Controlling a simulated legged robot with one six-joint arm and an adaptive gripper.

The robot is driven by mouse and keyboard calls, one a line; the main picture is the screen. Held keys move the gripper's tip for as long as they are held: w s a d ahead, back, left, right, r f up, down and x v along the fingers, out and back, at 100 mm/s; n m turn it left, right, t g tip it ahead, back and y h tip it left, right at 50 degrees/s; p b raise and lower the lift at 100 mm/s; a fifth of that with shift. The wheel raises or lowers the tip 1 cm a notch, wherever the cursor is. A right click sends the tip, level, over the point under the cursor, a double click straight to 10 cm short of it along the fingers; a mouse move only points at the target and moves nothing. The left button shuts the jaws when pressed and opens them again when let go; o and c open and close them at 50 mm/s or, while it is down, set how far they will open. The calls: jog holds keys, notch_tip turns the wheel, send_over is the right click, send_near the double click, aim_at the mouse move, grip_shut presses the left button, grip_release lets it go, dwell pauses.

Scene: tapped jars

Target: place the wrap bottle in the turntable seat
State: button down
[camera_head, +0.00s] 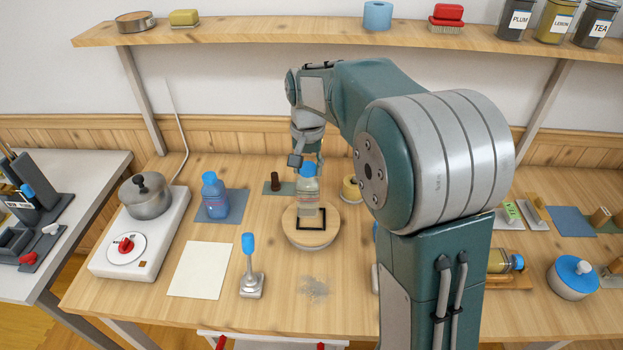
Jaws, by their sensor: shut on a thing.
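The wrap bottle (308,190), clear with a blue cap and a band around it, stands upright in my gripper. My gripper (308,164) points down and is shut at the cap; its fingers are small and partly hidden in this view. The bottle's lower end overlaps the turntable seat (323,226), a dark square outline on the round wooden turntable (293,232). I cannot tell whether the bottle's base touches the seat or hangs just above it.
A blue bottle (214,201) on a grey-blue mat and a hotplate with a pot (146,200) stand left. A blue-knobbed lever (249,272) and grey powder (314,287) lie in front. A yellowish roll (350,190) is close right. My arm hides the table's right middle.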

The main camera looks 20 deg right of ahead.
jog(key=shift+w+d+f, duration=0.25)
jog(key=shift+w+f, duration=0.05)
jog(key=shift+f, duration=0.15)
jog(key=shift+w+d+f, duration=0.25)
jog(key=shift+w+f, duration=0.05)
jog(key=shift+f, duration=0.15)
jog(key=shift+w+f, duration=0.1)
jog(key=shift+f, duration=1.6)
jog(key=shift+c, duration=0.9)
grip_release()
